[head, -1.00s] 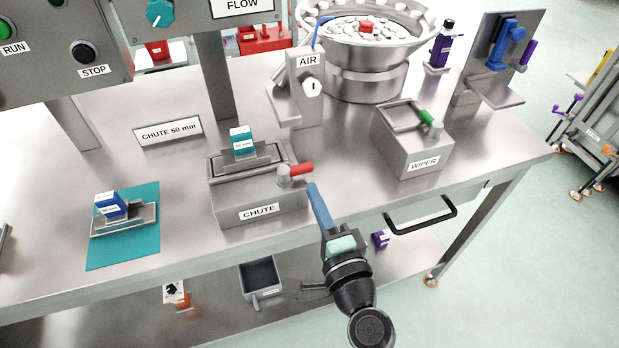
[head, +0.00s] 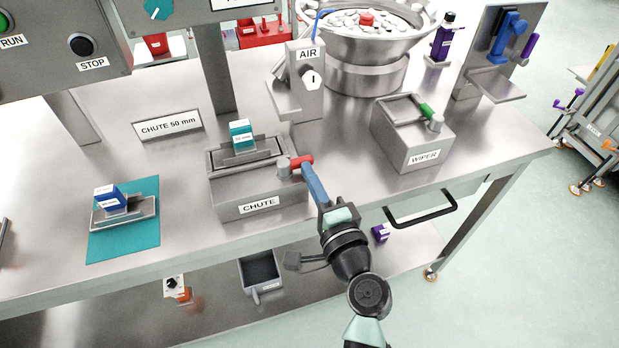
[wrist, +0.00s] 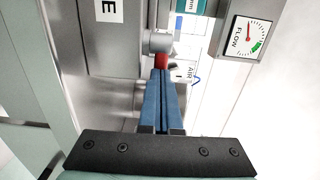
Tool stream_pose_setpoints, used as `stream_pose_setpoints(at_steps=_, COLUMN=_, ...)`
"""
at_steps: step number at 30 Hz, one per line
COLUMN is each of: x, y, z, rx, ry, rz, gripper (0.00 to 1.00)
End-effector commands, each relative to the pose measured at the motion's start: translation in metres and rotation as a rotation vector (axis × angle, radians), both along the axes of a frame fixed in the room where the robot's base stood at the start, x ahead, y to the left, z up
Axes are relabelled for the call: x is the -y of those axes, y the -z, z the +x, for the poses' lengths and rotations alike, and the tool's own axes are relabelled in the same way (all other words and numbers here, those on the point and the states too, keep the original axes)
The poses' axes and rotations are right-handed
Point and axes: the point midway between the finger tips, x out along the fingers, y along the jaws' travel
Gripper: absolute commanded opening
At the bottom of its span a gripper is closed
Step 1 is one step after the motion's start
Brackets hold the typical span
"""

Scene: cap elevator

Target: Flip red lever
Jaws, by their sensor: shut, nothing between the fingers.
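The red lever (head: 298,161) sticks out to the right from a grey pivot on the CHUTE box (head: 252,206). My gripper (head: 306,168) has its blue fingers shut together with their tips at the lever's outer part, touching it or very close. In the wrist view the red lever (wrist: 161,62) shows just beyond the tips of my gripper (wrist: 162,76), below the grey pivot. The fingers hide part of the lever. I cannot tell whether they press on it.
The WIPER box (head: 413,150) with a green handle stands to the right. The AIR post (head: 306,90) is behind. A teal block (head: 241,136) sits on top of the CHUTE box. A black handle (head: 421,212) juts from the table's front edge.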

Motion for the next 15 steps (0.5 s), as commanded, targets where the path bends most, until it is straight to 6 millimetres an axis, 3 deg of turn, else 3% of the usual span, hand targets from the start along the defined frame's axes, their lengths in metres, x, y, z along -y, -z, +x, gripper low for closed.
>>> stream_pose_setpoints(at_steps=15, x=0.0043, y=0.0031, z=0.0074, rx=0.004, ry=-0.123, rz=-0.001, gripper=0.0)
